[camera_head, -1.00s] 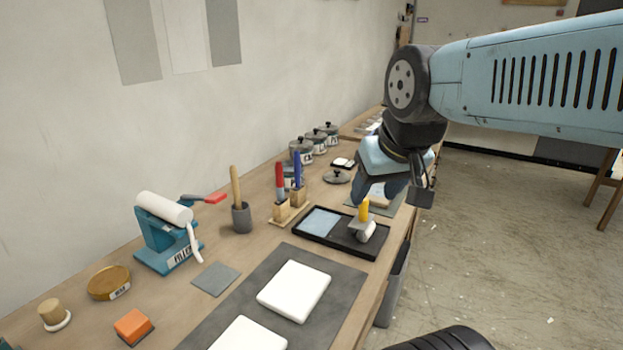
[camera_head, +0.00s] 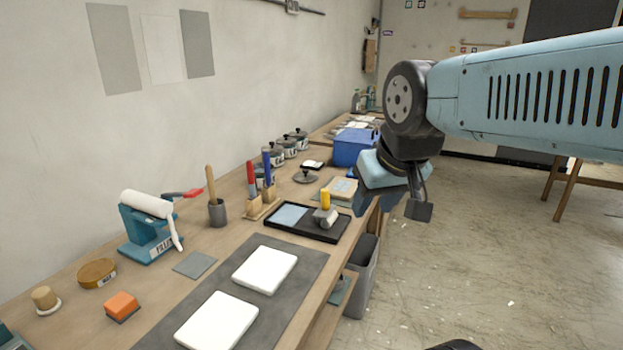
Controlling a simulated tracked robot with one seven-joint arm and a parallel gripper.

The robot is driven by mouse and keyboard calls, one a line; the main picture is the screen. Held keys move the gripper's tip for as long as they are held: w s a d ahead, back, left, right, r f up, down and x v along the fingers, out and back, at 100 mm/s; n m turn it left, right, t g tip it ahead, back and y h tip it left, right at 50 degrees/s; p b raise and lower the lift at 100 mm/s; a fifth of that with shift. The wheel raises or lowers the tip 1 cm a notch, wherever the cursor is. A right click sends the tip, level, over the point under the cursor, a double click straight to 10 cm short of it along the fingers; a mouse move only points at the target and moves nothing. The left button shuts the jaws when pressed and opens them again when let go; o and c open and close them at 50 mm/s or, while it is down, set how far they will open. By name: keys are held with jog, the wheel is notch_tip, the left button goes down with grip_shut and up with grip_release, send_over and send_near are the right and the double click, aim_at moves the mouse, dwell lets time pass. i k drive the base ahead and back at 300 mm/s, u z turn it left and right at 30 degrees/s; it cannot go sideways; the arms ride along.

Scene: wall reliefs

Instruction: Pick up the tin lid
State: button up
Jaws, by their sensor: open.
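The dark tin lid (camera_head: 305,177) with a small knob lies on the wooden bench, to the right of the blue-handled tool and in front of the row of tins. Several grey lidded tins (camera_head: 271,156) stand along the wall side behind it. My gripper (camera_head: 372,207) is open beside the bench's right edge, to the right of the lid and apart from it. Its fingertips are hard to make out.
A black tray (camera_head: 337,236) with a yellow-handled roller (camera_head: 325,212) is in front of the lid. A stand with red and blue handles (camera_head: 262,205) is to its left. A blue box (camera_head: 352,148) stands behind. A grey bin (camera_head: 362,280) is beside the bench.

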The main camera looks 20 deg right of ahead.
aim_at(305, 177)
jog(key=u, duration=1.2)
jog(key=i, duration=0.1)
jog(key=z, duration=3.2)
jog(key=i, duration=2.15)
jog(key=u, duration=2.9)
